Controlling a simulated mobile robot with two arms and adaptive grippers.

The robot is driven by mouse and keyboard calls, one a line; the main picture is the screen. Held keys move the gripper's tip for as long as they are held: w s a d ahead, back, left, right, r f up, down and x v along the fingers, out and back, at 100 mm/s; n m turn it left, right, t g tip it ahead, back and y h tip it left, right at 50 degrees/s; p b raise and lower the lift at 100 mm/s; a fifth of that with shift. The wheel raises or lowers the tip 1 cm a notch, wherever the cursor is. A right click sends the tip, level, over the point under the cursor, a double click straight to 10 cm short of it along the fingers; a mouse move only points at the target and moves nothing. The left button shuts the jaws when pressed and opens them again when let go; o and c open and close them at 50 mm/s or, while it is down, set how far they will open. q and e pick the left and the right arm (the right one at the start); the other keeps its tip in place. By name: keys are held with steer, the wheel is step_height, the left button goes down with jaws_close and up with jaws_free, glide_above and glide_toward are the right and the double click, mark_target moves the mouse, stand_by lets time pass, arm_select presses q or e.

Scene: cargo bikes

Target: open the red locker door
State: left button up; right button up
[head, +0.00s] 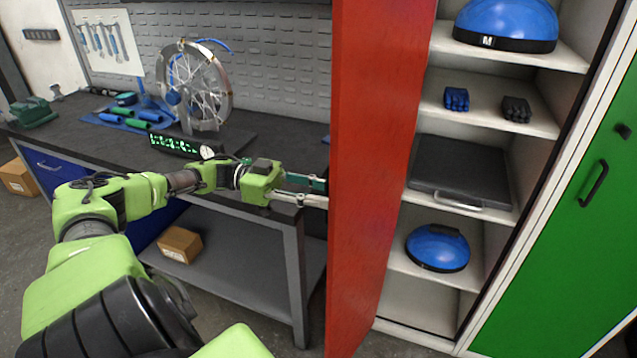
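The red locker door (375,150) stands wide open, swung to the left of the locker. The locker's shelves (440,258) are exposed to its right. My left gripper (318,192) reaches in from the left, at the door's left edge. Its two fingers point toward the door, and their tips are hidden at or behind that edge. I cannot tell whether they touch the door or hold anything. No handle shows on the visible red face. My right gripper is not in view.
Blue helmets (507,22), gloves (456,99) and a black case (460,172) lie on the shelves. A green locker door (575,230) is shut at right. A workbench (262,150) with a wheel (200,88) stands behind my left arm.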

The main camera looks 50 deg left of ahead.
arm_select(q)
steer(key=shift+s+a, duration=0.1)
steer(key=shift+f, duration=0.2)
steer(key=v, duration=1.2)
stand_by(0.7)
